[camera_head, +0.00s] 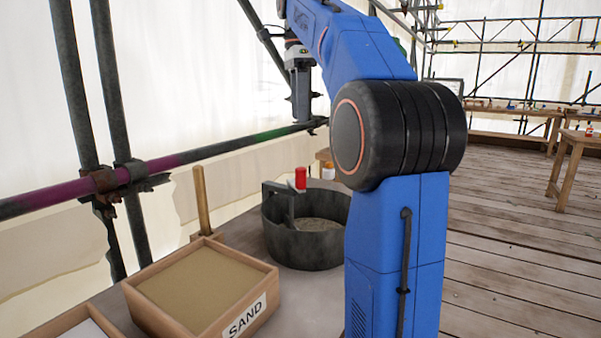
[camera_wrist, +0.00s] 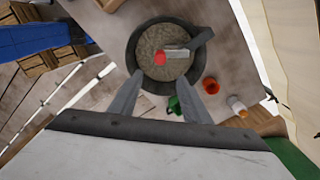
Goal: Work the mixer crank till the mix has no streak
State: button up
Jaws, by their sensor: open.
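The mixer is a dark round tub (camera_head: 284,243) on the bench, with a crank arm (camera_head: 277,190) over its rim and a red upright crank handle (camera_head: 300,178). The grey, grainy mix (camera_head: 316,224) shows inside it. In the wrist view the tub (camera_wrist: 133,45) lies beyond my fingertips, with the red handle (camera_wrist: 160,59) near its middle and the grey mix (camera_wrist: 150,38) around it. I cannot tell whether the mix has streaks. My gripper (camera_wrist: 157,85) is open and empty, apart from the handle. In the head view it (camera_head: 302,118) hangs above and behind the tub.
A wooden box marked SAND (camera_head: 258,312) stands in front of the tub, with a wooden handle (camera_head: 201,200) upright behind it. Scaffold poles (camera_head: 110,120) rise at left. An orange-red cup (camera_wrist: 211,86), a white jar (camera_wrist: 235,103) and a green object (camera_wrist: 174,105) stand near the tub.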

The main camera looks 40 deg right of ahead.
aim_at(301, 170)
notch_tip(301, 170, down, 17)
jog(key=shift+s+d+r, duration=0.1)
dwell(0.7)
grip_shut()
